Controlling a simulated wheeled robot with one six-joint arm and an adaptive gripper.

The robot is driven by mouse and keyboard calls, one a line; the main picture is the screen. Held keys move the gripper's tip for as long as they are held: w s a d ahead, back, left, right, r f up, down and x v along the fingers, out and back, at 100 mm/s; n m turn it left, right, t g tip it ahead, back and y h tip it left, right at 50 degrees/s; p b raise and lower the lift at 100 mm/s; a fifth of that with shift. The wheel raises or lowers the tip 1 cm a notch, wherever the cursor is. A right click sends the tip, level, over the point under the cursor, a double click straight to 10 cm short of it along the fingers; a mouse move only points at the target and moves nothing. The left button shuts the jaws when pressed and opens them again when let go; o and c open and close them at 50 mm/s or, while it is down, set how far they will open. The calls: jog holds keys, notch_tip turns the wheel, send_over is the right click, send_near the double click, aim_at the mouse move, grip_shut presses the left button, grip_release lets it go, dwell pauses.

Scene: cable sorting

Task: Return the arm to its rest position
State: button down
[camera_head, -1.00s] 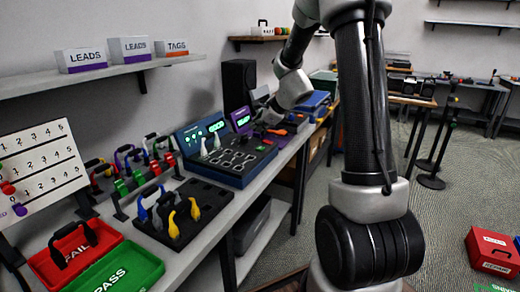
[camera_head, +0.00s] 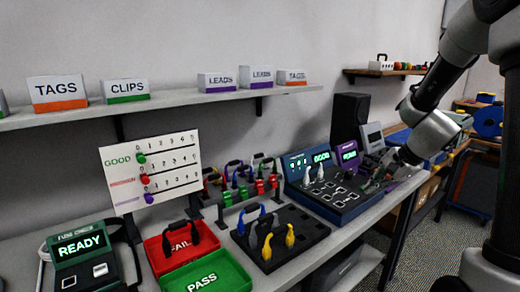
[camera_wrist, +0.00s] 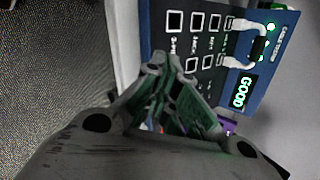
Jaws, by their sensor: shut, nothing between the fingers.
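My gripper (camera_head: 374,184) is at the right end of the blue cable tester (camera_head: 335,208) on the bench, with my arm coming in from the right. In the wrist view my gripper (camera_wrist: 166,72) is shut and empty, beside the tester panel (camera_wrist: 190,12). The tester screen (camera_wrist: 243,92) reads GOOD. A cable with white plugs (camera_head: 313,175) stands on the panel's left part; its dark body (camera_wrist: 261,46) shows in the wrist view. I cannot tell whether the fingertips touch anything.
A purple-framed display (camera_head: 347,156) and a black speaker (camera_head: 349,120) stand behind the tester. Left are a black foam tray (camera_head: 310,232) with cables, red FAIL (camera_head: 155,256) and green PASS (camera_head: 235,270) trays, and a READY device (camera_head: 82,262). A shelf (camera_head: 190,97) hangs above.

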jog(key=s+r+n+h, duration=0.1)
jog(key=s+r+n, duration=0.3)
jog(key=s, duration=0.4)
jog(key=s+r+n+h, duration=0.2)
jog(key=s+r+n, duration=0.2)
jog(key=s, duration=0.5)
jog(key=s+r+n+h, duration=0.1)
jog(key=s+r+n, duration=0.3)
jog(key=s, duration=0.5)
jog(key=shift+s+d+r+n, duration=0.25)
jog(key=shift+r+n, duration=0.1)
jog(key=shift+n, duration=0.55)
